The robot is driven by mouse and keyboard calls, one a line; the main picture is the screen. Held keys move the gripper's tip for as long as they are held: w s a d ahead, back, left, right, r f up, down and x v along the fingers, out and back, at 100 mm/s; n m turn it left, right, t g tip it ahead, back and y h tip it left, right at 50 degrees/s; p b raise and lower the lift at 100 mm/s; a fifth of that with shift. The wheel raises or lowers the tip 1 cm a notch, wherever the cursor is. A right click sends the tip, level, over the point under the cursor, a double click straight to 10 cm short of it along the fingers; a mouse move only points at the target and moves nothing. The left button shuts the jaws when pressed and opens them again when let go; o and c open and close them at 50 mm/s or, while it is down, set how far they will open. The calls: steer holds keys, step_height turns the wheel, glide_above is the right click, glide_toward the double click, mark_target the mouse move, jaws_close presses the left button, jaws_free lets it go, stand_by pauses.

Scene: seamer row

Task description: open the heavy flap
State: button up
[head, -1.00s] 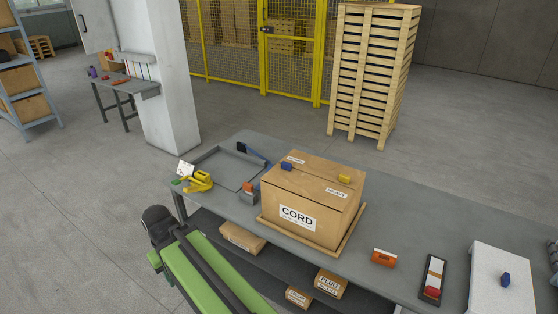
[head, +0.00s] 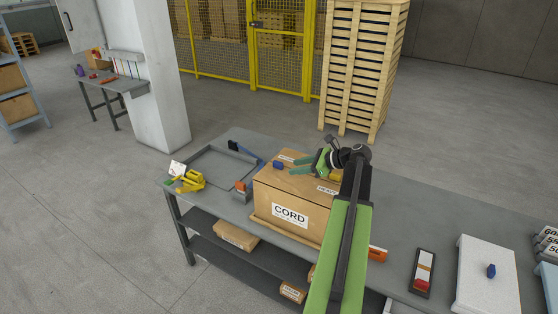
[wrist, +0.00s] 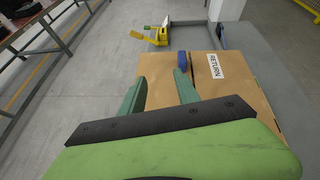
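A label that reads HEAVY (head: 326,188) marks one flap, partly covered by my arm. A label that reads RETURN (wrist: 217,66) marks the other. A blue knob (head: 278,165) sits on the box top, and a yellow knob (head: 336,176) shows just under my wrist. My gripper (head: 297,168) is above the box top, open and empty. In the wrist view, its fingers (wrist: 160,75) point toward the blue knob (wrist: 183,61), which shows beyond the right fingertip. Contact cannot be told.
The grey workbench (head: 219,215) holds a yellow tool (head: 190,181) and a shallow tray (head: 207,177) to the left. An orange-and-white item (head: 378,254), a red-ended holder (head: 422,284) and a white board (head: 487,275) lie to the right. A pallet stack (head: 362,70) stands behind.

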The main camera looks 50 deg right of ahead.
mark_target(279, 162)
steer(key=s+d+m, duration=0.1)
steer(key=s+d+r+m, duration=0.1)
steer(key=d, duration=0.1)
steer(key=s+d+r+t+h, duration=0.1)
steer(key=s+d, duration=0.1)
steer(key=shift+d+m, duration=0.1)
steer(key=shift+m, duration=0.3)
steer(key=b+x, duration=0.6)
steer(key=x, duration=1)
steer(key=shift+w, duration=0.2)
steer(key=shift+w+a+f+b, duration=0.15)
steer(key=shift+w+a+b, duration=0.15)
steer(key=shift+w, duration=0.3)
jaws_close()
